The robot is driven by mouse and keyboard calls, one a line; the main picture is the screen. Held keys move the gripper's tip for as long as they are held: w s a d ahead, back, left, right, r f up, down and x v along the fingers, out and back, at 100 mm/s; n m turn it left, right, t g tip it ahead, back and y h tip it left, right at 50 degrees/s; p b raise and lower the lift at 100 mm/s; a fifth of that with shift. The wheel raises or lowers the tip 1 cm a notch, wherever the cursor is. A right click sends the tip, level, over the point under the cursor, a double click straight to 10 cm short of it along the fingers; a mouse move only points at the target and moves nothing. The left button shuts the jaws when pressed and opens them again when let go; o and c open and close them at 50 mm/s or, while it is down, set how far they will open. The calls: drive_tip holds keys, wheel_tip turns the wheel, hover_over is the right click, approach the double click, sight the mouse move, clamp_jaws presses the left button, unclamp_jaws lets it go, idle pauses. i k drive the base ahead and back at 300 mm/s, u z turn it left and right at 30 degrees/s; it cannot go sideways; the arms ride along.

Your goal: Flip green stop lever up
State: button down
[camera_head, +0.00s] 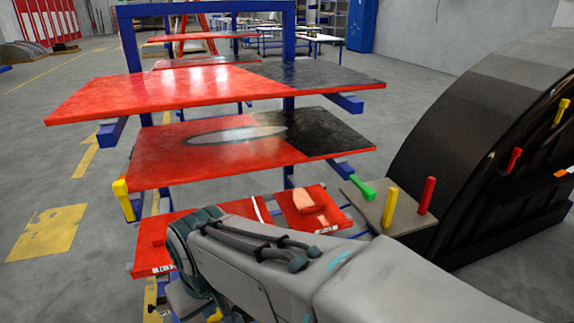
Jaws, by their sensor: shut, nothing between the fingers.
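The green stop lever (362,188) is at the left of a grey-brown panel (409,222), right of the middle of the head view. It lies low, tilted toward the upper left, with its tip at the panel's edge. On the same panel a yellow lever (389,207) and a red lever (427,196) stand close to upright. My arm crosses the bottom of the picture, in front of and below the panel, and bends down at the left. My gripper's fingers do not show. The arm is apart from the green lever in the picture.
A blue-framed rack with red and black shelves (211,87) stands left of the panel. Red pieces (312,208) lie low beside the panel. A large black curved nosecone (479,130) with more levers (514,160) stands at the right. Grey floor is open at the left.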

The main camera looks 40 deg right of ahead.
sight(368, 194)
drive_tip(key=z, duration=1.95)
drive_tip(key=i, duration=0.4)
